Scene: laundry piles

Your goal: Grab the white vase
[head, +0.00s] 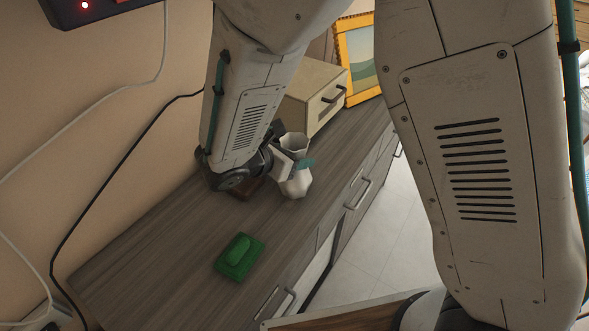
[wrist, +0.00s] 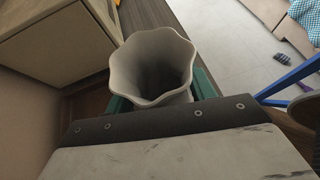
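The white vase (head: 296,183) has a wavy, flared rim and stands on the wooden dresser top in the head view. In the wrist view the vase (wrist: 151,70) is seen from above, with its dark open mouth towards the camera. My gripper (head: 303,163) is at the vase's neck. In the wrist view one teal finger of my gripper (wrist: 162,97) shows on each side of the vase, close under the rim. The rim hides the inner faces of the fingers, so I cannot tell whether they press on the vase.
A green soap-like block (head: 240,256) lies on the dresser (head: 190,235) in front of the vase. A pale drawer box (head: 312,98) and a yellow-framed picture (head: 358,60) stand behind it. The wall is on the left. The dresser's front edge and tiled floor are on the right.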

